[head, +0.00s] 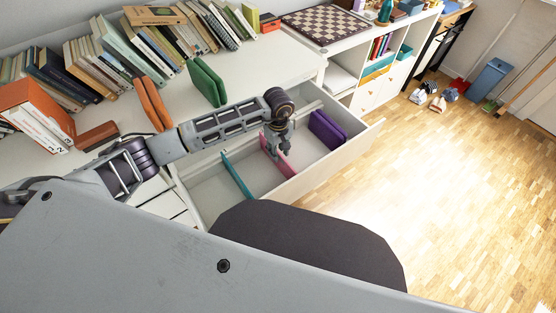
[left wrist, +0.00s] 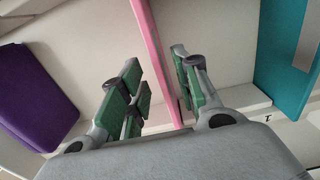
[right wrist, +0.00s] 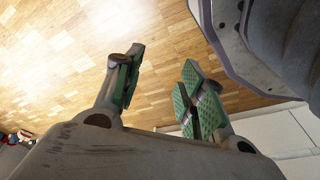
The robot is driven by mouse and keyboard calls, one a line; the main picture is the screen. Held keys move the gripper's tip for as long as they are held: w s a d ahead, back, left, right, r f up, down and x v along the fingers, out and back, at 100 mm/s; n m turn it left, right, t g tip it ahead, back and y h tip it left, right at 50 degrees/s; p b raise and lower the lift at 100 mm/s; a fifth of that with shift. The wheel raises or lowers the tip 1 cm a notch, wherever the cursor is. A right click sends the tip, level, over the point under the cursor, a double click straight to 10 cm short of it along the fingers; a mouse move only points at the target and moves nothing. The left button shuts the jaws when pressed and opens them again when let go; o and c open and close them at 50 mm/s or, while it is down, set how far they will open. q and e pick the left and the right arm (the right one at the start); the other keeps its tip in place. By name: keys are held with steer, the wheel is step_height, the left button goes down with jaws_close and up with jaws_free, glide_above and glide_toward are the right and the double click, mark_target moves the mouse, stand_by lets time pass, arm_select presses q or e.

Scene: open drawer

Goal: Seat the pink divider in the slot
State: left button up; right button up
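The pink divider (head: 285,165) stands upright across the inside of the open white drawer (head: 325,170), between the teal divider (head: 237,176) and a purple piece (head: 327,130). My left gripper (head: 279,134) is just above and around the pink divider. In the left wrist view the pink divider (left wrist: 156,50) runs between the two fingers (left wrist: 163,88), with a gap beside them, so the gripper looks open. I cannot tell whether the divider's ends sit in a slot. My right gripper (right wrist: 158,88) is open and empty, over the floor.
The desk top holds a green piece (head: 206,82), an orange piece (head: 153,102) and rows of books (head: 120,45). A chessboard (head: 325,23) lies on the cabinet behind. The teal divider (left wrist: 282,45) and purple piece (left wrist: 35,95) flank the left gripper.

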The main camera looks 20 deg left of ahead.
mark_target(278, 167)
arm_select(q)
steer(key=shift+f, duration=0.15)
steer(key=shift+f, duration=0.65)
step_height(278, 167, down, 3)
steer(key=shift+s+r+b, duration=0.1)
steer(key=shift+r+b, duration=0.1)
steer(key=shift+b, duration=0.1)
steer(key=shift+f, duration=0.5)
steer(key=c, duration=0.3)
jaws_close()
arm_select(e)
steer(key=shift+w+a+r, duration=0.15)
steer(key=shift+w+r, duration=0.2)
steer(key=shift+r, duration=0.2)
steer(key=shift+w+a+r, duration=0.1)
steer(key=shift+w+r, duration=0.25)
steer(key=shift+r, duration=0.2)
